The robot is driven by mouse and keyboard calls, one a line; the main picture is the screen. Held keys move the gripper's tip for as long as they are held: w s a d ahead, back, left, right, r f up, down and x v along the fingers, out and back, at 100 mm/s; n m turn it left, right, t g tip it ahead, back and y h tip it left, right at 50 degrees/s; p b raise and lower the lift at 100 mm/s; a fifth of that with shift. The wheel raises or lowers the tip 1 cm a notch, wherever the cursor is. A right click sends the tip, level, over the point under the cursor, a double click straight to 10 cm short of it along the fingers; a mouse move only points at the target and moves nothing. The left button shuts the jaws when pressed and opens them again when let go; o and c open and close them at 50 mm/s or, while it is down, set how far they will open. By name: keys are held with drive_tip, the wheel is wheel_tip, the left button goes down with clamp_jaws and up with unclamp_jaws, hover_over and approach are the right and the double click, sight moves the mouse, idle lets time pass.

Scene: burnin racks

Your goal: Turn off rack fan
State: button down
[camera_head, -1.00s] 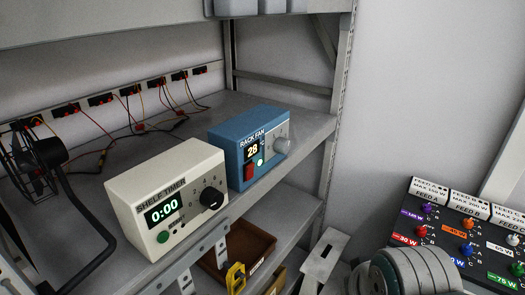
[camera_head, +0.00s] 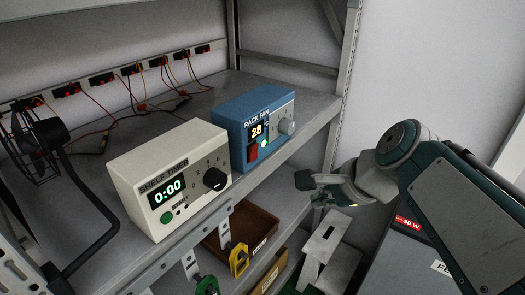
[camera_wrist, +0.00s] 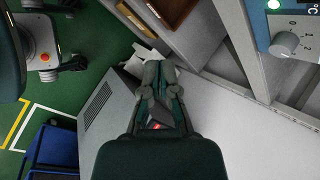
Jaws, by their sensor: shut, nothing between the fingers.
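The rack fan box (camera_head: 233,117) is blue and stands on the metal shelf. Its display reads 28, with a red rocker switch (camera_head: 252,151) below, a lit green lamp (camera_head: 263,143) and a grey knob (camera_head: 286,127) at the right. In the wrist view the knob (camera_wrist: 284,44) and the lit lamp (camera_wrist: 274,4) show at the top right; the red switch is out of that view. My gripper (camera_head: 302,182) is shut and empty, in front of the shelf, to the right of and below the box, apart from it. It also shows in the wrist view (camera_wrist: 154,70).
A cream shelf timer (camera_head: 140,190) reading 0:00 stands left of the fan box. A caged fan (camera_head: 35,150) on a black arm is at the far left. Brown bins (camera_head: 262,222) sit below. The shelf edge (camera_head: 310,130) and upright (camera_head: 345,80) lie near my gripper.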

drive_tip(key=w+r+m+t+y, duration=0.1)
drive_tip(key=w+r+m+y, duration=0.2)
drive_tip(key=w+r+m, duration=0.2)
drive_tip(key=w+m, duration=0.3)
drive_tip(key=m, duration=0.2)
drive_tip(key=shift+w+a, duration=0.25)
drive_tip(key=shift+a, duration=0.05)
approach(254, 154)
drive_tip(key=x, duration=0.6)
drive_tip(key=shift+s+d+f, duration=0.1)
drive_tip(key=shift+d+f, duration=0.15)
drive_tip(key=shift+f, duration=0.2)
drive_tip(key=shift+w+a+r, duration=0.1)
drive_tip(key=shift+w+a, duration=0.3)
drive_tip(key=shift+a, duration=0.1)
